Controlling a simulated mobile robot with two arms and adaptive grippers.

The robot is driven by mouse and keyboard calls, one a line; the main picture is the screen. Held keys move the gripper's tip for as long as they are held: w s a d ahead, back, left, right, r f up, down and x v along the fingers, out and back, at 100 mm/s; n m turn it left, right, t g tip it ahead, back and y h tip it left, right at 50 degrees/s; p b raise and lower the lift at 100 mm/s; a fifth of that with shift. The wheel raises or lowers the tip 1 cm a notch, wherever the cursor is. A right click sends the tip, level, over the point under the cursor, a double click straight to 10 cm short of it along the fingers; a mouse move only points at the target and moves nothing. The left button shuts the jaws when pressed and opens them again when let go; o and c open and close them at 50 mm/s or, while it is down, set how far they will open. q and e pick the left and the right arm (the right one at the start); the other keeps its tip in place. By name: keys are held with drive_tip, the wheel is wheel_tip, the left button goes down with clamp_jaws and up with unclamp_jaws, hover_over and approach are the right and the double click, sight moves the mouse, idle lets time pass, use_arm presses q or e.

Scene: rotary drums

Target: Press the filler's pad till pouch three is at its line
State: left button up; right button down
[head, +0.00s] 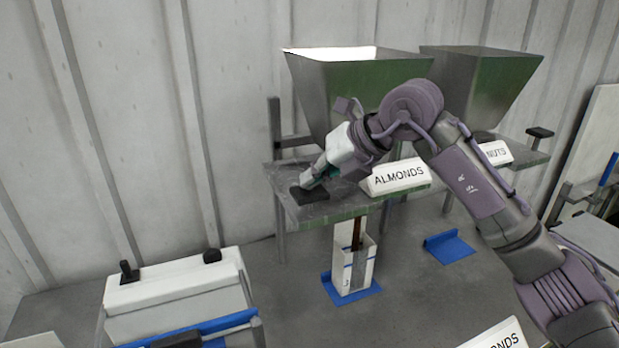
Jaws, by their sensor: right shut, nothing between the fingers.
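The almond filler (345,95) is a metal hopper over a shelf, with a white ALMONDS label (400,178). Its black pad (309,196) is on the left of the shelf. My right gripper (309,183) is shut and empty, fingertips down at the pad and seeming to touch it. A brown column (357,233) shows below the shelf, running down into the open pouch. The white pouch (338,262) stands upright on a blue holder (364,293), with a blue line and a small mark on its front. The fill level inside is hard to tell. My left gripper is out of view.
A second hopper (480,85), labelled NUTS, stands to the right with its own black pad (540,132) and an empty blue holder (448,247) below. A white machine with blue bars (180,285) stands at lower left. A corrugated wall is behind.

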sight(313, 191)
drive_tip(key=shift+f, duration=0.15)
drive_tip(key=shift+r+p, duration=1.25)
drive_tip(key=shift+r, duration=0.85)
wheel_tip(313, 191, up, 5)
drive_tip(key=p, duration=0.3)
